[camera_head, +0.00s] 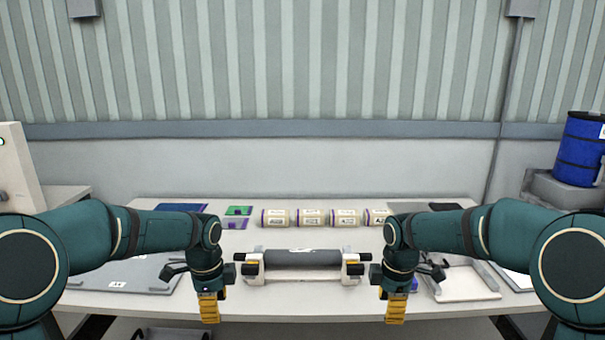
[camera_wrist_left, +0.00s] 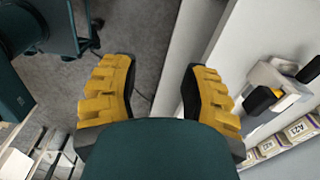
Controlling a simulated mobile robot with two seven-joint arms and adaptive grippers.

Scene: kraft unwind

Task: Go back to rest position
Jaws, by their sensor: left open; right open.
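My left gripper (camera_head: 210,306) hangs fingers down at the table's front edge, left of the roller stand. In the left wrist view its two yellow fingers (camera_wrist_left: 160,92) are apart with nothing between them, above the table edge and grey floor. My right gripper (camera_head: 396,308) hangs fingers down at the front edge, right of the stand. It looks empty; the gap between its fingers is hard to see from the head.
A dark roller (camera_head: 302,258) sits in a white stand at the table's middle. A white tray (camera_head: 468,294) lies right and a grey board (camera_head: 115,281) left. A blue drum (camera_head: 578,150) stands far right.

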